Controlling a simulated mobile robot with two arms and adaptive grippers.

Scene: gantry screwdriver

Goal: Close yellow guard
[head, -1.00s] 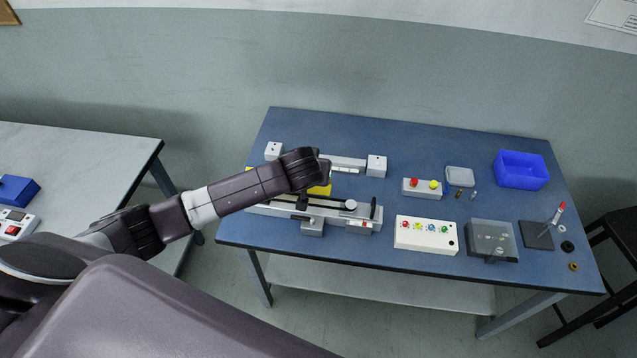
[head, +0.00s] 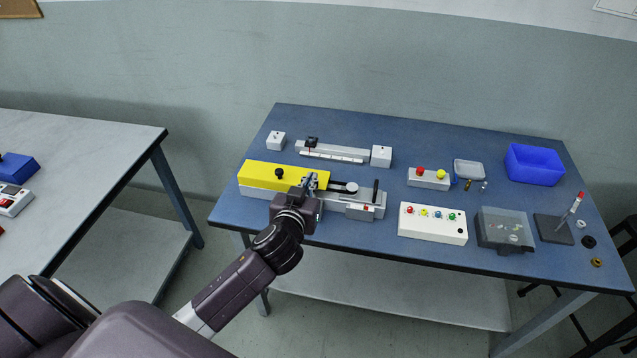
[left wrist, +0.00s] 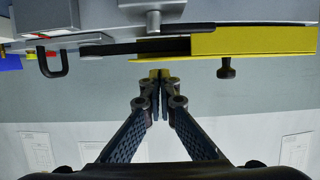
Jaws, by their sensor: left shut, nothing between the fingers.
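The yellow guard (head: 263,178) is a long cover with a black knob (head: 279,173) on top. It lies over the left part of a grey rail fixture (head: 335,203). The fixture's right part, with dark rails and a round knob, is uncovered. My left gripper (head: 314,180) is at the guard's right end; contact cannot be told. In the left wrist view the gripper (left wrist: 160,75) is shut and empty, its tips just beside the guard's edge (left wrist: 260,42). The guard's knob (left wrist: 226,68) is to the right of the tips, apart from them. My right gripper is not in view.
A second grey rail (head: 335,152) with two white end blocks stands behind. To the right are a two-button box (head: 429,181), a white panel with lights (head: 432,224), a clear-lidded box (head: 504,231), a blue bin (head: 534,165) and a screwdriver (head: 572,206).

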